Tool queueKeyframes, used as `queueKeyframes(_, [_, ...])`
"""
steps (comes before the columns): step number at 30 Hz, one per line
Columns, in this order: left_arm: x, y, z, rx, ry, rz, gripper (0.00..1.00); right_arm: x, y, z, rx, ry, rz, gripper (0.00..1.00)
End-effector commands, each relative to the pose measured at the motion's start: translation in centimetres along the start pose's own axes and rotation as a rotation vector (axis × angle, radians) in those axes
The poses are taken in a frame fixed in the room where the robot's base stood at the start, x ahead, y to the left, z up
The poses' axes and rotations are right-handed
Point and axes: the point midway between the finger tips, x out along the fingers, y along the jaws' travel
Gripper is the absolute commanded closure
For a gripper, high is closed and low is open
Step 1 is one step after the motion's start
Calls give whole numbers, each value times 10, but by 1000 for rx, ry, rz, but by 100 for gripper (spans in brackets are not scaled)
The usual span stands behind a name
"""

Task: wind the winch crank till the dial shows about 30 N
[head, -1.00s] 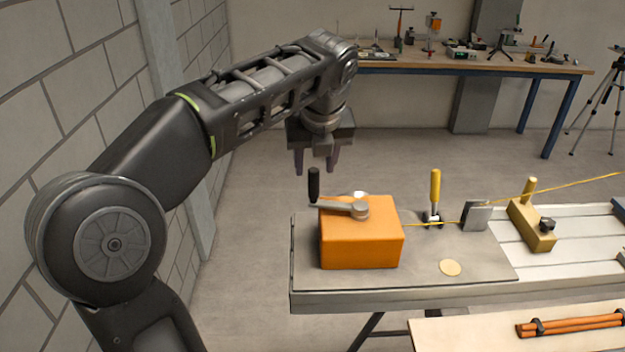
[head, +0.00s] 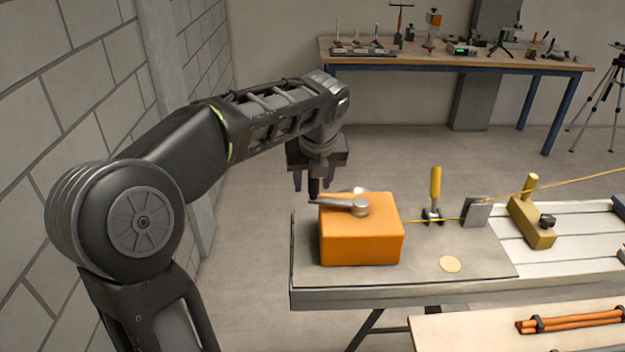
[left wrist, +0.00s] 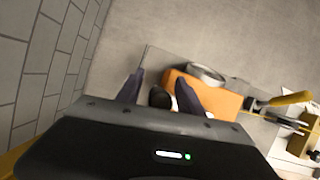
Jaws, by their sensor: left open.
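The orange winch box (head: 361,232) stands on the left end of the grey bench. Its grey crank arm (head: 343,203) lies across the top, pointing left, with an upright black handle (head: 314,188) at its end. A round silver-rimmed part (left wrist: 207,73), perhaps the dial, sits on top of the box; no reading shows. My left gripper (head: 312,184) is open, pointing down at the handle. In the left wrist view the handle's dark round top (left wrist: 160,97) appears between the two fingers. Whether they touch it I cannot tell. My right gripper is not in view.
A yellow line (head: 575,181) runs right from the winch past a yellow-handled clamp (head: 435,190), a grey plate (head: 476,212) and a tan block (head: 532,222). A grey block wall (head: 60,110) stands left.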

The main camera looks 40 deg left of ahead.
Motion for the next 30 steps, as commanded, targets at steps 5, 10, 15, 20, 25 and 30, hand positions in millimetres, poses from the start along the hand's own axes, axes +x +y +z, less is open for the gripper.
queueKeyframes(5, [0,0,0,0,0,0,63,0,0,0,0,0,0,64])
queueKeyframes(10, [0,0,0,0,0,0,77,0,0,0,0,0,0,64])
queueKeyframes(15, [0,0,0,0,0,0,91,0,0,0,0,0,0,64])
queueKeyframes(20, [0,0,0,0,0,0,100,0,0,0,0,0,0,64])
queueKeyframes(25, [0,0,0,0,0,0,100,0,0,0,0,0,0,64])
queueKeyframes(30, [-1,0,0,0,0,0,100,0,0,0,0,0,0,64])
